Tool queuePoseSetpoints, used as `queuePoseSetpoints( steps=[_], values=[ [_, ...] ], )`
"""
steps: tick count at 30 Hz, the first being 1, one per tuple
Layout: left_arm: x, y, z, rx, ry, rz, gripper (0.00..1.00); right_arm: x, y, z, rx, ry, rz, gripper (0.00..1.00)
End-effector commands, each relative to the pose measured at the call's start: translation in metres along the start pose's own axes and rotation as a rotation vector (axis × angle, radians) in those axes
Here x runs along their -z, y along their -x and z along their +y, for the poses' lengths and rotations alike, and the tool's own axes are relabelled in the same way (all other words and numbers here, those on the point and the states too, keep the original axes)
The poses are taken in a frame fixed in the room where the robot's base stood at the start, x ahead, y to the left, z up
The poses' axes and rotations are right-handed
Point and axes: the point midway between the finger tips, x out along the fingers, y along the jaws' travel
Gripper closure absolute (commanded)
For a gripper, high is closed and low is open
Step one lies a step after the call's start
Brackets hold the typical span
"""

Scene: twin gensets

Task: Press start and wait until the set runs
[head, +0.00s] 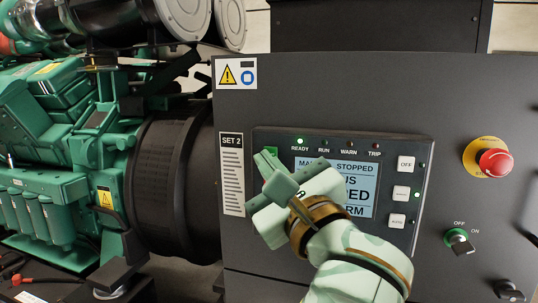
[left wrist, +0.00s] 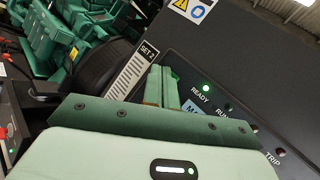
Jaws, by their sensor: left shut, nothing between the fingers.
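The control panel (head: 425,165) labelled SET 2 is on a dark cabinet. Its READY lamp (head: 300,140) glows green; the RUN lamp (head: 324,141) looks unlit. The screen (head: 361,190) is partly hidden by my left gripper, but "STOPPED" can be read. My left gripper (head: 268,162) is shut and empty, its fingertips at the panel's left part, over or just before a bright green patch (head: 272,151), likely the start button. Touch cannot be told. In the left wrist view, the closed fingers (left wrist: 162,85) point at the panel, with the READY lamp (left wrist: 206,88) to their right.
A red emergency stop (head: 495,162) and a green OFF/ON switch (head: 460,240) are on the cabinet's right. OFF (head: 406,163) and other white buttons line the panel's right edge; a green lamp (head: 417,194) is lit beside the middle one. A green engine (head: 50,190) stands left.

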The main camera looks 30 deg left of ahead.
Motion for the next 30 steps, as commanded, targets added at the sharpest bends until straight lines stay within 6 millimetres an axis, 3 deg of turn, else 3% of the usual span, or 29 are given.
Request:
queuePoseSetpoints(
  steps=[30],
  values=[
    [0.0056, -0.0075, -0.0054, 0.000, 0.000, 0.000, 1.00, -0.0006, -0.0020, 0.0002, 0.000, 0.001, -0.001, 0.64]
  ],
)
